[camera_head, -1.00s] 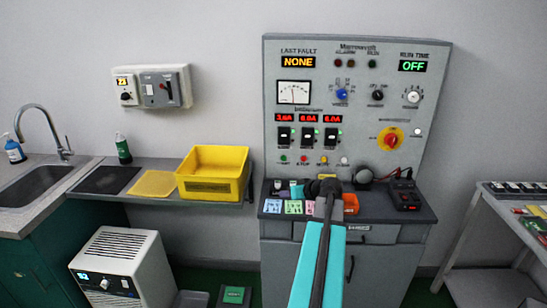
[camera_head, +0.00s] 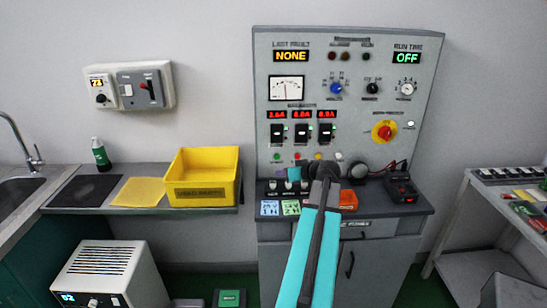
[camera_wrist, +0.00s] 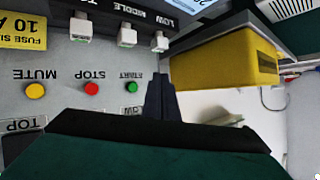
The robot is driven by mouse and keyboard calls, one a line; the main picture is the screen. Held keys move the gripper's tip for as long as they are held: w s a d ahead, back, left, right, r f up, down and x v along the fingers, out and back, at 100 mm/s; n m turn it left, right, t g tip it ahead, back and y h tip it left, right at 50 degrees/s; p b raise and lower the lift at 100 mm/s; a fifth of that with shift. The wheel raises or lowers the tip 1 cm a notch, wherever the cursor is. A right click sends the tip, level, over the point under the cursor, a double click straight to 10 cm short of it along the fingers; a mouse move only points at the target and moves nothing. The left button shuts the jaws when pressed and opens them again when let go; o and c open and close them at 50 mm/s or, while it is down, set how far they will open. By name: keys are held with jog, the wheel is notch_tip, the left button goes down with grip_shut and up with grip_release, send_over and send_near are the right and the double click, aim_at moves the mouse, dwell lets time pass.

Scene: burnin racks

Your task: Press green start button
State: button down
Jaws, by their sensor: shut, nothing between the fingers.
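The green start button (camera_wrist: 132,87) sits on the grey panel, with its label upside down in the wrist view. It also shows as a small green dot (camera_head: 277,157) low on the panel in the head view. A red stop button (camera_wrist: 91,88) and a yellow mute button (camera_wrist: 35,90) are in the same row. My gripper (camera_wrist: 158,77) is shut and empty. In the wrist view its dark fingertips appear just right of the green button, with a small gap in the picture. The distance to the panel is hard to tell. In the head view my arm hides the fingertips.
A yellow bin (camera_head: 203,193) stands on the shelf left of the panel and looms near my fingers in the wrist view (camera_wrist: 224,62). White connectors (camera_wrist: 82,27) line the panel's edge. A red emergency knob (camera_head: 385,132) is at the right. A side table (camera_head: 480,185) stands further right.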

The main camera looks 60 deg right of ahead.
aim_at(277, 157)
jog(key=shift+w, duration=0.25)
jog(key=shift+w+d+p, duration=0.2)
jog(key=shift+w+d, duration=0.65)
jog(key=shift+d, duration=0.3)
jog(key=shift+w+d+p, duration=0.2)
jog(key=shift+w+d, duration=0.7)
jog(key=shift+d, duration=0.25)
jog(key=shift+w+d+p, duration=0.2)
jog(key=shift+w+d, duration=0.65)
jog(key=shift+d, duration=0.3)
jog(key=shift+w+d+f+b, duration=0.15)
jog(key=shift+d+b, duration=0.1)
jog(key=shift+b, duration=0.2)
jog(key=shift+w+d+b, duration=0.25)
jog(key=shift+d+b, duration=0.15)
jog(key=shift+b, duration=0.05)
dwell(0.8)
jog(key=shift+a, duration=0.1)
dwell(0.3)
jog(key=shift+s+a+b, duration=0.5)
jog(key=shift+a, duration=0.1)
